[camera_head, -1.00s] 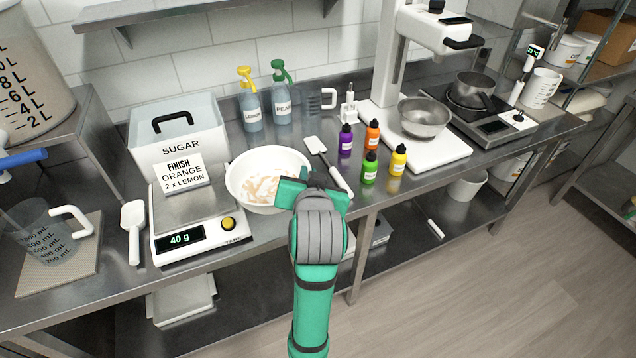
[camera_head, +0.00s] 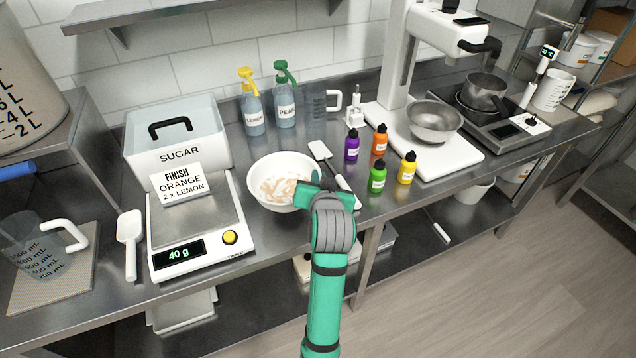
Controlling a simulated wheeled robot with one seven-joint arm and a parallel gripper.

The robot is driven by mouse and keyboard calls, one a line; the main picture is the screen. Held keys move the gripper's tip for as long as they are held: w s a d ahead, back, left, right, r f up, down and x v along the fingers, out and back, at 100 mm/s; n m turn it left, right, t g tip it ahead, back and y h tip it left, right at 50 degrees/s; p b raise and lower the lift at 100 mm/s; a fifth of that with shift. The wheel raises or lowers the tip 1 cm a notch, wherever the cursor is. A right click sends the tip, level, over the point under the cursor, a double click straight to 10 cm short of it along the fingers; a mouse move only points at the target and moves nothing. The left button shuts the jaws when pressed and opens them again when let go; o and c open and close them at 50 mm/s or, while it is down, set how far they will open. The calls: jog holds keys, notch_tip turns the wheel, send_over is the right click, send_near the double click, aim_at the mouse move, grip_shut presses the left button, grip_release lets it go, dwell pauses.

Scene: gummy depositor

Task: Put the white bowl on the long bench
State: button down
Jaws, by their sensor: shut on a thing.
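The white bowl (camera_head: 281,203) is at the long bench (camera_head: 285,240), between the kitchen scale and the white spatula. It is upright, with streaks of pale orange-brown residue inside. My gripper (camera_head: 313,187) is shut on the bowl's right rim, and its fingertips are partly hidden by the gripper body. The bowl's underside is hidden, so I cannot tell whether it touches the bench top.
The scale (camera_head: 240,256), reading 40 g, is close on the left, with a sign and sugar bin (camera_head: 180,135) behind. The spatula (camera_head: 321,151) and small colour bottles (camera_head: 377,178) are close on the right. Syrup bottles (camera_head: 285,105) stand behind.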

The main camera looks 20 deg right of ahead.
jog(key=f, duration=0.3)
jog(key=shift+w+d+f, duration=0.25)
jog(key=shift+w+f, duration=0.15)
jog(key=shift+d+f, duration=0.1)
jog(key=shift+f, duration=0.1)
jog(key=shift+s+d, duration=0.1)
jog(key=shift+d, duration=0.2)
jog(key=shift+f, duration=0.2)
jog(key=c, duration=1.9)
grip_release()
jog(key=shift+a, duration=0.1)
jog(key=shift+r, duration=0.1)
